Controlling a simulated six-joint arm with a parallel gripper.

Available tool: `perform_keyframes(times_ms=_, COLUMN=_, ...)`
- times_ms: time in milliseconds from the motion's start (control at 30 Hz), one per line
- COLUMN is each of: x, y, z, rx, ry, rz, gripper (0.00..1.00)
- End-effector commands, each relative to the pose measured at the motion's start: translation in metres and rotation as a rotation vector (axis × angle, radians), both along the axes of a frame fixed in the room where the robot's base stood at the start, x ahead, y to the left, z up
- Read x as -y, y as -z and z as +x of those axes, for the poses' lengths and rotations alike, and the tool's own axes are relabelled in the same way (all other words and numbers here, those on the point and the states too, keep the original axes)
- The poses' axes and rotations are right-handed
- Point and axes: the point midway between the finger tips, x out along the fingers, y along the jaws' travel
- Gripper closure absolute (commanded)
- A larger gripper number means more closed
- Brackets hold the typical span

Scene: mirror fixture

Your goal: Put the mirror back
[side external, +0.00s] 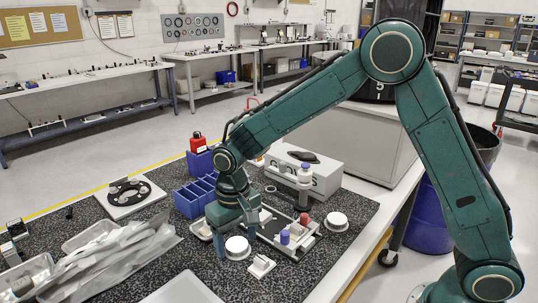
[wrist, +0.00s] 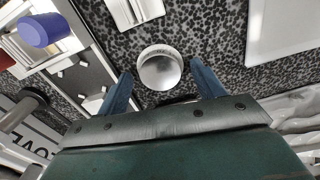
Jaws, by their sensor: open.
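A round, shiny disc, which looks like the mirror (wrist: 160,70), lies face up on the speckled mat in the wrist view, between the tips of my fingers. In the side view a white-rimmed disc (side external: 238,248) lies just below my gripper (side external: 236,226). My gripper is open; its two blue fingers show apart in the wrist view (wrist: 160,76), with nothing held. A second pale round piece (side external: 336,221) stands to the right, beside a tray (side external: 268,238) with a blue cap and a red cap. I cannot tell which piece is the mirror's seat.
Blue bins (side external: 195,197) stand close behind my gripper. A small white block (side external: 262,266) lies near the disc. Plastic bags (side external: 120,255) cover the left front. A black ring plate (side external: 130,195) lies back left.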

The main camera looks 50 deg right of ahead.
Motion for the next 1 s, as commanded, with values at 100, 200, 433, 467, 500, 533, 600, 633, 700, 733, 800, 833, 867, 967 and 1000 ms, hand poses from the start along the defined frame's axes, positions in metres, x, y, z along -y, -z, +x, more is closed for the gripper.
perform_keyframes(times_ms=100, x=0.000, y=-0.008, z=0.001, rx=0.003, ry=0.000, rz=0.001, gripper=0.32)
perform_keyframes(times_ms=200, x=0.000, y=-0.019, z=0.001, rx=0.004, ry=0.000, rz=0.002, gripper=0.32)
perform_keyframes(times_ms=433, x=0.000, y=-0.054, z=0.001, rx=0.005, ry=0.000, rz=0.001, gripper=0.32)
perform_keyframes(times_ms=467, x=0.000, y=-0.059, z=0.001, rx=0.005, ry=0.000, rz=0.001, gripper=0.32)
perform_keyframes(times_ms=500, x=0.000, y=-0.066, z=0.001, rx=0.005, ry=0.000, rz=0.001, gripper=0.32)
perform_keyframes(times_ms=533, x=0.000, y=-0.071, z=0.001, rx=0.005, ry=0.000, rz=0.001, gripper=0.32)
perform_keyframes(times_ms=600, x=0.000, y=-0.082, z=0.001, rx=0.004, ry=0.000, rz=0.002, gripper=0.32)
perform_keyframes(times_ms=633, x=0.000, y=-0.087, z=0.001, rx=0.004, ry=0.000, rz=0.002, gripper=0.32)
perform_keyframes(times_ms=700, x=0.000, y=-0.096, z=0.001, rx=0.004, ry=0.000, rz=0.002, gripper=0.32)
perform_keyframes(times_ms=733, x=0.000, y=-0.100, z=0.001, rx=0.004, ry=0.000, rz=0.002, gripper=0.32)
perform_keyframes(times_ms=800, x=0.000, y=-0.107, z=0.001, rx=0.002, ry=0.000, rz=0.001, gripper=0.32)
perform_keyframes(times_ms=833, x=0.000, y=-0.110, z=0.001, rx=0.003, ry=0.000, rz=0.001, gripper=0.32)
perform_keyframes(times_ms=867, x=0.000, y=-0.112, z=0.001, rx=0.002, ry=0.000, rz=0.001, gripper=0.32)
perform_keyframes(times_ms=967, x=0.000, y=-0.117, z=0.000, rx=0.002, ry=0.000, rz=0.001, gripper=0.32)
perform_keyframes(times_ms=1000, x=0.000, y=-0.119, z=0.000, rx=0.001, ry=0.000, rz=0.001, gripper=0.32)
